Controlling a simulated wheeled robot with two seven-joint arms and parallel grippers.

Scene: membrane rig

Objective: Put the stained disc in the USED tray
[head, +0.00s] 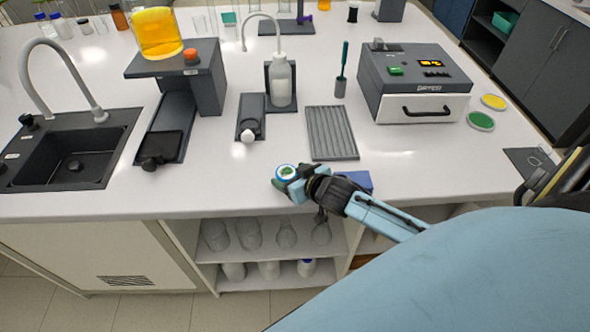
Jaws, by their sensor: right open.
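A small round disc (286,171), white-rimmed with a dark green-blue middle, is at the tips of my right gripper (283,182), near the counter's front edge. The gripper is open; I cannot tell whether its fingers touch the disc or it lies just beyond them. No tray with a readable USED label shows. A blue box (358,181) sits behind my right forearm, partly hidden by it. My left gripper is not in view.
A grey ribbed rack (332,133) lies behind the gripper. A small pad with a white knob (249,134) and a bottle stand (281,84) are left of it. A drying oven (414,82), yellow dish (493,101) and green dish (480,121) stand right. A sink (70,148) is far left.

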